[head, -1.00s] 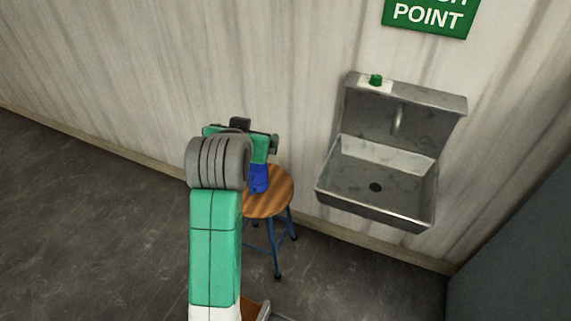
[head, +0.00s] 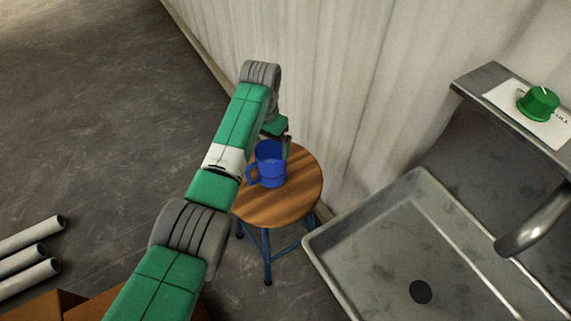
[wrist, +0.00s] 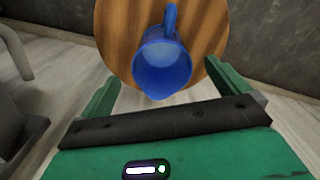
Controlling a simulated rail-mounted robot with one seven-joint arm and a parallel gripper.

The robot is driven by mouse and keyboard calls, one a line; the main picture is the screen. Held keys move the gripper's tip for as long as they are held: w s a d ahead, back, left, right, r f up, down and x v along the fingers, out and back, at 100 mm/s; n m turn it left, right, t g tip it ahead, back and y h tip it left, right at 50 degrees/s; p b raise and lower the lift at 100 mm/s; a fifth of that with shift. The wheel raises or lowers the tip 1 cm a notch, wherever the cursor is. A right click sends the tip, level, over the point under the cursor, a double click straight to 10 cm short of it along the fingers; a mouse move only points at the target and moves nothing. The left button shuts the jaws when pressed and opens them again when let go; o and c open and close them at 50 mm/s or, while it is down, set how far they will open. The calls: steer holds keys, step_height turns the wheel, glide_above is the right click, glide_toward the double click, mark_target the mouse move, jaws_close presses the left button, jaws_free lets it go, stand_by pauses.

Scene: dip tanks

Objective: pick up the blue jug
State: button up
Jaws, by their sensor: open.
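The blue jug (head: 271,170) stands upright on the round wooden stool (head: 290,205), with its handle on the left in the head view. In the wrist view the jug (wrist: 162,66) is seen from above and its handle points up the picture. My gripper (wrist: 164,92) is open, with one green finger on each side of the jug's near edge and a gap to it on both sides. In the head view my gripper (head: 284,140) is mostly hidden behind the jug and my arm, close to the jug's far side.
A metal sink (head: 420,250) with a tap (head: 535,220) and a green knob (head: 538,103) is at right. The pale wall (head: 340,90) rises close behind the stool. Several pipes (head: 30,250) lie at lower left. The floor (head: 100,120) at left is clear.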

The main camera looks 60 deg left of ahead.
mark_target(268, 149)
step_height(268, 149, down, 8)
steer(key=b, duration=0.5)
steer(key=shift+w, duration=0.2)
steer(key=shift+a+r, duration=0.15)
steer(key=shift+r, duration=0.05)
steer(key=shift+c, duration=0.7)
steer(key=c, duration=1.4)
step_height(268, 149, up, 4)
steer(key=p, duration=0.3)
steer(key=s+d+p, duration=0.2)
steer(key=s+p, duration=0.2)
steer(key=s, duration=0.3)
steer(key=s+d+r+p, duration=0.1)
steer(key=s+d+p, duration=0.2)
steer(key=s, duration=0.5)
steer(key=shift+p, duration=0.7)
